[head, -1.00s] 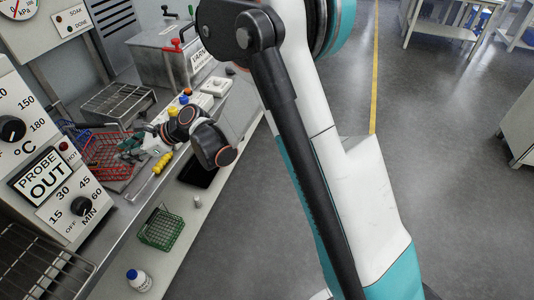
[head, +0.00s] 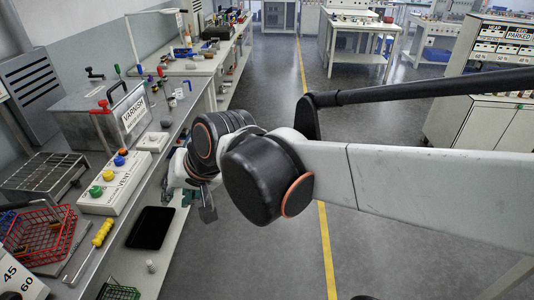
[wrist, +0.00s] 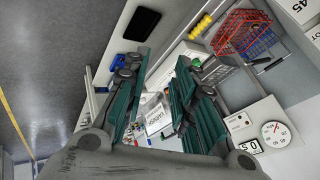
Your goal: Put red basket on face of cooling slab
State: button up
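The red basket (head: 40,236) is a wire basket on the bench at the lower left of the head view, with small brown items showing in it. It also shows at the upper right of the wrist view (wrist: 238,32). A flat black plate (head: 151,228) lies on the lower ledge, right of the yellow-handled tool; I cannot tell whether it is the cooling slab. It also shows in the wrist view (wrist: 142,24). My gripper (wrist: 158,78) has its green-padded fingers apart with nothing between them. In the head view it is partly hidden behind my wrist, right of the bench and away from the basket.
A button box (head: 115,182), a yellow-handled tool (head: 101,233) and a wire rack (head: 45,177) lie around the basket. A lidded varnish tank (head: 100,108) stands behind. A green basket (head: 118,291) is at the bottom edge. The floor aisle (head: 270,250) is clear.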

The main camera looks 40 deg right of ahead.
jog(key=s+d+f+n+h, duration=0.1)
jog(key=s+d+n+h, duration=0.2)
jog(key=s+d+n, duration=0.2)
jog(key=s+d, duration=0.3)
jog(key=shift+s+f, duration=0.2)
jog(key=shift+s, duration=0.2)
jog(key=shift+a, duration=0.15)
